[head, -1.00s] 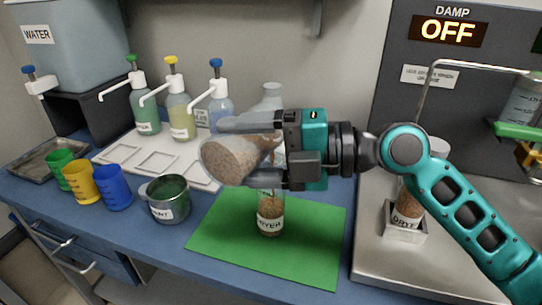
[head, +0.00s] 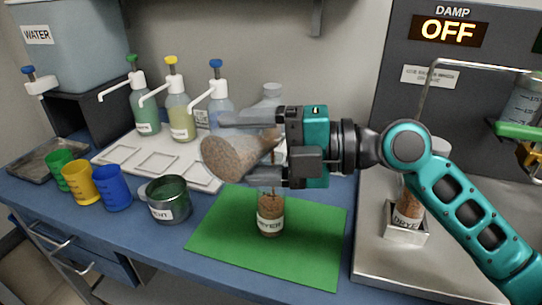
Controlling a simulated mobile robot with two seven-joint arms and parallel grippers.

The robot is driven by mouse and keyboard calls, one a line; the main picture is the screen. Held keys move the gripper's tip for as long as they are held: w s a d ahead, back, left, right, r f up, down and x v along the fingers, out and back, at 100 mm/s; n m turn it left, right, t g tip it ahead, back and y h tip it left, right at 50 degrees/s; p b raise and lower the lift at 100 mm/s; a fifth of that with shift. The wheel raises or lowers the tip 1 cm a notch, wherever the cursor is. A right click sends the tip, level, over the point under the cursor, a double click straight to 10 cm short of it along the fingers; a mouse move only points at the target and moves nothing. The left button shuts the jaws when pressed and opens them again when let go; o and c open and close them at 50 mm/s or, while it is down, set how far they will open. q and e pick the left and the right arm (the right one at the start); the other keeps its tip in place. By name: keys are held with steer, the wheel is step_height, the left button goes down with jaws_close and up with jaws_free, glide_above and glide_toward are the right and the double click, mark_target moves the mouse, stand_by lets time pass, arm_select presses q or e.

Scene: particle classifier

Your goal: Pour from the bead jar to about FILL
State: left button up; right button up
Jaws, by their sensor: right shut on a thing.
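My right gripper (head: 262,152) is shut on the bead jar (head: 226,158), a clear jar of brown beads. The jar is tipped on its side, its base towards the left, above the green mat. A thin brown stream falls from it into a clear bottle (head: 270,217) with a white label, upright on the green mat (head: 315,240). The bottle shows brown beads behind and above its label. Its upper part is partly hidden by my gripper. No FILL mark is readable. My left gripper is out of view.
Pump bottles (head: 181,115) stand on a white tray behind. Another labelled bottle (head: 409,207) sits in a metal holder at right, by my arm.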

arm_select(q)
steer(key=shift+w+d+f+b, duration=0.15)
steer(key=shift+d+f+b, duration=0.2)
steer(key=shift+b, duration=0.5)
arm_select(e)
steer(key=shift+w+d+r+m+y, duration=0.25)
steer(key=shift+w+r+m+y, duration=0.15)
steer(key=shift+r+m, duration=0.4)
stand_by(2.4)
